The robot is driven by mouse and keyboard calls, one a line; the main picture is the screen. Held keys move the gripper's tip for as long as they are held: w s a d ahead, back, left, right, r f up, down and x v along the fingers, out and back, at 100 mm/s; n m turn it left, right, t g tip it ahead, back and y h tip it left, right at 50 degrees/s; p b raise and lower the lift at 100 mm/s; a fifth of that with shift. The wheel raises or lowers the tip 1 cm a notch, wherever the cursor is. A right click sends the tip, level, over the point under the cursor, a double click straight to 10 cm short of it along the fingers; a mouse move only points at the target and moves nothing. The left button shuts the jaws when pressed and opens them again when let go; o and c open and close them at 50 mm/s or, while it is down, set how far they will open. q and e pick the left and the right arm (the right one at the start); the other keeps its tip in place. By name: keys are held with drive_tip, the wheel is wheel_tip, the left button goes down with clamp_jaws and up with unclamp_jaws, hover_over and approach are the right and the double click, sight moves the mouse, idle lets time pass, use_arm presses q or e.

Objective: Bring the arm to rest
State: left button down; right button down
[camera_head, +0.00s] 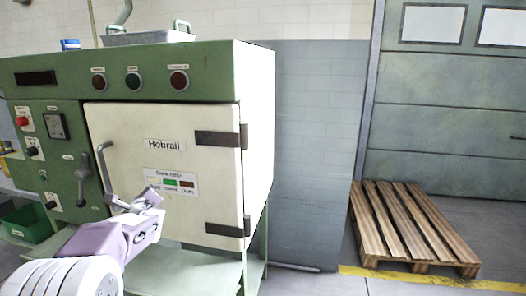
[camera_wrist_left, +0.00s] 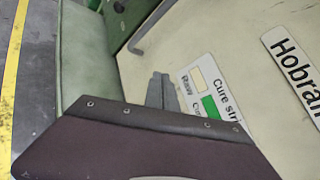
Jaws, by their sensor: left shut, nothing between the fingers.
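My left arm comes in from the lower left of the head view. Its gripper (camera_head: 147,197) is in front of the white oven door (camera_head: 190,125), just right of the lower end of the door handle (camera_head: 103,170). In the left wrist view the fingers (camera_wrist_left: 162,88) are together with nothing between them. The door's cure strip label (camera_wrist_left: 215,100) and the handle (camera_wrist_left: 150,30) show beyond them. The door looks shut. My right gripper is not in view.
The green cabinet (camera_head: 60,85) has knobs and buttons, with a metal tray (camera_head: 150,37) on top. A green bin (camera_head: 28,222) is at the left. A wooden pallet (camera_head: 410,225) lies at the right behind a yellow floor line (camera_head: 430,280). A grey panel (camera_head: 310,150) stands beside the cabinet.

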use_arm(q)
drive_tip(key=s+d+f+n+g+h, duration=0.45)
drive_tip(key=s+d+f+n, duration=0.65)
drive_tip(key=s+f, duration=0.3)
drive_tip(key=s+d+f+n+g+h, duration=0.4)
drive_tip(key=s+d+f+n+g, duration=0.2)
drive_tip(key=s+d+f+n, duration=0.75)
wheel_tip(320, 180, up, 20)
drive_tip(key=s+a+m+p, duration=0.2)
drive_tip(key=p, duration=1.6)
drive_tip(key=shift+s+a+p, duration=0.25)
drive_tip(key=shift+s+p, duration=0.05)
drive_tip(key=shift+p, duration=0.1)
